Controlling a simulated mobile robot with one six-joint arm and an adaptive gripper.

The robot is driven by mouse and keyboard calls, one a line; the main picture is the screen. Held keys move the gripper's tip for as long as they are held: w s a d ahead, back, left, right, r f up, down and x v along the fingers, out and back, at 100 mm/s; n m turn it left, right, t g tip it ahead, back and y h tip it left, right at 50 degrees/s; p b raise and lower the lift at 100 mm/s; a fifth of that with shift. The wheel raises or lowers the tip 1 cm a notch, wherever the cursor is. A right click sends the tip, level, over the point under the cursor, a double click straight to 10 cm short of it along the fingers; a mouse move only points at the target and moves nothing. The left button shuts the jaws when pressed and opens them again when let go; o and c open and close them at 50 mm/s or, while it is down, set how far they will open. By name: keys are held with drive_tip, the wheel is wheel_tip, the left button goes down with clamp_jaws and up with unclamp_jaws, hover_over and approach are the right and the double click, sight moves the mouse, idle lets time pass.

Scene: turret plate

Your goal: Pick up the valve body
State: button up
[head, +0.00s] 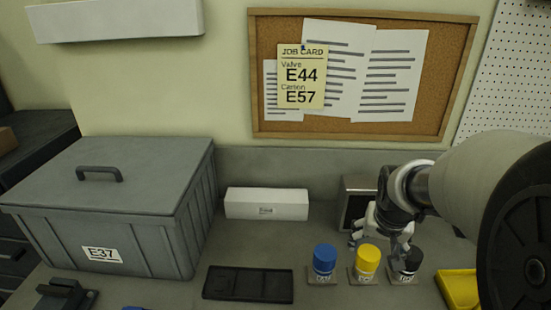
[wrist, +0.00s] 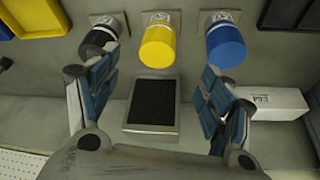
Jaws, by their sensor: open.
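Three capped cylinders stand in a row on small square labelled plates: blue (head: 324,260), yellow (head: 367,262) and black (head: 408,262). In the wrist view they are black (wrist: 100,43), yellow (wrist: 160,47) and blue (wrist: 226,46). Their labels are too small to read, so I cannot tell which is the valve body. A job card (head: 301,77) on the wall reads Valve E44, Carton E57. My gripper (head: 384,238) is open and empty behind the yellow and black cylinders. In the wrist view its fingers (wrist: 158,78) are spread, with the yellow cylinder beyond their gap.
A dark-screened box (head: 356,203) stands behind the row; it also shows in the wrist view (wrist: 153,104). A white carton (head: 266,204) stands at the back. A black tray (head: 248,284) lies left of the row, a yellow tray (head: 457,288) right. A grey lidded bin (head: 120,205) fills the left.

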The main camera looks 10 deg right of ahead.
sight(370, 258)
drive_tip(key=b+x, duration=0.2)
drive_tip(key=x, duration=0.3)
drive_tip(key=b+x, duration=0.1)
drive_tip(key=x, duration=0.5)
drive_tip(key=shift+s+d+f+b, duration=0.1)
drive_tip(key=shift+d+f+b, duration=0.2)
drive_tip(key=shift+b, duration=0.1)
drive_tip(key=shift+w+d+f, duration=0.1)
drive_tip(key=shift+w+f, duration=0.15)
drive_tip(key=shift+f, duration=0.15)
drive_tip(key=x, duration=0.1)
drive_tip(key=b+x, duration=0.1)
drive_tip(key=x, duration=0.1)
drive_tip(key=b+x, duration=0.1)
drive_tip(key=x, duration=0.1)
drive_tip(key=shift+a+f, duration=0.15)
drive_tip(key=shift+a, duration=0.1)
drive_tip(key=c, duration=1.6)
drive_tip(key=shift+c, duration=0.4)
drive_tip(key=shift+r, duration=0.25)
